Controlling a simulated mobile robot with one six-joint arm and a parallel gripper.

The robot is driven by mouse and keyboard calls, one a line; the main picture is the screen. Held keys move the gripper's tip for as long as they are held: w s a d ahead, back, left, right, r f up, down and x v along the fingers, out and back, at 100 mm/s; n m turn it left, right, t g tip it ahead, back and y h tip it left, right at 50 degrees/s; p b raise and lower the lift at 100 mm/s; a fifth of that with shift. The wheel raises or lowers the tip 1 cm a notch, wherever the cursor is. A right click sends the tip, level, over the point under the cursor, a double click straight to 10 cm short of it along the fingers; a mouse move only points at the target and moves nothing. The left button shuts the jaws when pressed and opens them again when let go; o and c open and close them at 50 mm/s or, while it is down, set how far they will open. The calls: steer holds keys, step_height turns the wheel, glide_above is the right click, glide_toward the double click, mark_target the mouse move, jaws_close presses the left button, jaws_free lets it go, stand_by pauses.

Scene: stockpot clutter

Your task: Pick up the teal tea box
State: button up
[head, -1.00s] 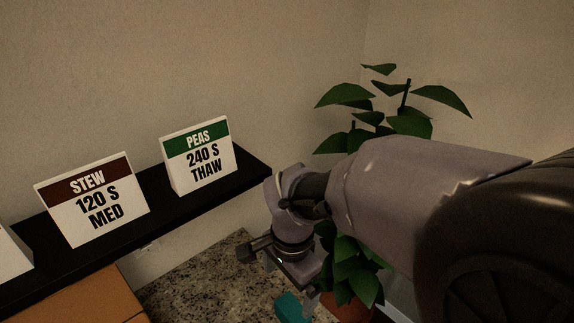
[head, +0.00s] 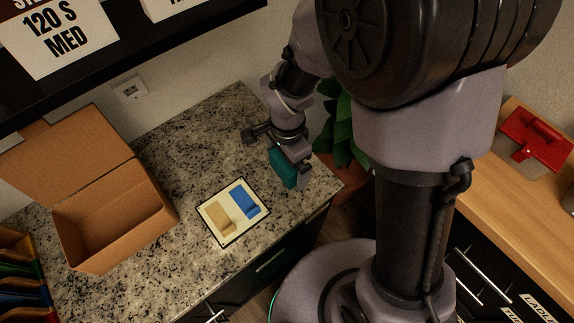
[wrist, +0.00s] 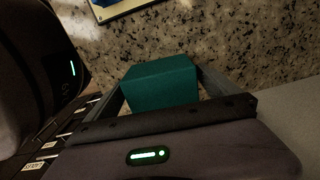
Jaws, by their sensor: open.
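The teal tea box (head: 284,167) stands on the speckled granite counter near its right end. It also shows in the wrist view (wrist: 160,84), between the two fingers of my gripper (wrist: 160,92). In the head view my gripper (head: 284,160) is right at the box and hides part of it. The jaws are open, one finger on each side of the box. I cannot tell whether either finger touches it.
An open cardboard box (head: 112,222) stands on the left of the counter (head: 185,150). A picture card (head: 234,213) with tan and blue shapes lies before my gripper. A potted plant (head: 342,130) is close behind and right. A black shelf (head: 150,50) with signs hangs above.

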steer(key=shift+f, duration=0.85)
steer(key=shift+r, duration=0.15)
steer(key=c, duration=1.3)
